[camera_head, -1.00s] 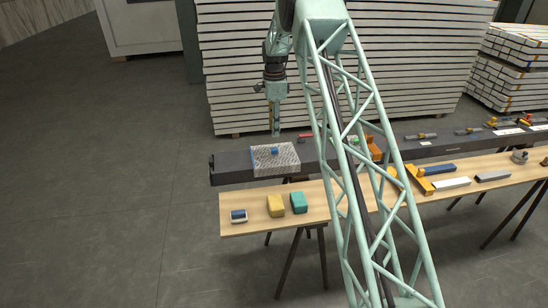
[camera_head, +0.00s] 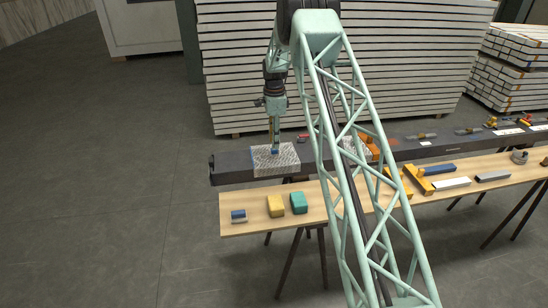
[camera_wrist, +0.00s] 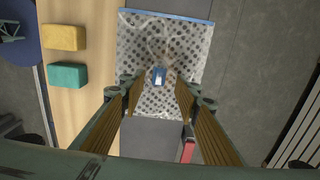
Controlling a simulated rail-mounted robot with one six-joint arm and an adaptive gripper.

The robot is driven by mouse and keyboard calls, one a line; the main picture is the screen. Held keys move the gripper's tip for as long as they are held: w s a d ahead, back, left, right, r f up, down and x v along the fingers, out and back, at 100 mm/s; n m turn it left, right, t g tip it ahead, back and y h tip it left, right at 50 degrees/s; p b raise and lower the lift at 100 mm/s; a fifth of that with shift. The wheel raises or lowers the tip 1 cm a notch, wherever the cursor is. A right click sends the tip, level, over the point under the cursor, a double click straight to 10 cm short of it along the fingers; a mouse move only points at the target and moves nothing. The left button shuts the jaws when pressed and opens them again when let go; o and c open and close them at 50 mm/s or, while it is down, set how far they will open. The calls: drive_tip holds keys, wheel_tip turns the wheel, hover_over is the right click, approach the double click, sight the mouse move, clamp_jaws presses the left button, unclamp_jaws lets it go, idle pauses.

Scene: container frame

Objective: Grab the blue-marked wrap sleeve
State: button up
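The blue-marked wrap sleeve (camera_head: 262,166) is a translucent dotted wrap around the dark beam, with a blue edge strip and a small blue mark on top. In the wrist view the sleeve (camera_wrist: 140,45) fills the upper middle, and its blue mark (camera_wrist: 160,76) lies between my fingertips. My gripper (camera_wrist: 155,87) is open, with one brown-padded finger on each side of the mark. In the head view my gripper (camera_head: 274,149) points straight down at the top of the sleeve. I cannot tell whether the fingertips touch it.
A wooden bench (camera_head: 245,229) in front holds a yellow block (camera_head: 276,206), a teal block (camera_head: 299,203) and a blue-and-grey block (camera_head: 238,215). A second wrapped patch (camera_head: 357,149) on the beam is partly hidden by my arm. A red item (camera_wrist: 188,148) lies near the right finger.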

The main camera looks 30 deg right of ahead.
sight(274, 156)
drive_tip(key=shift+f, duration=0.15)
drive_tip(key=shift+a+f, duration=0.1)
drive_tip(key=shift+f, duration=2.4)
drive_tip(key=c, duration=1)
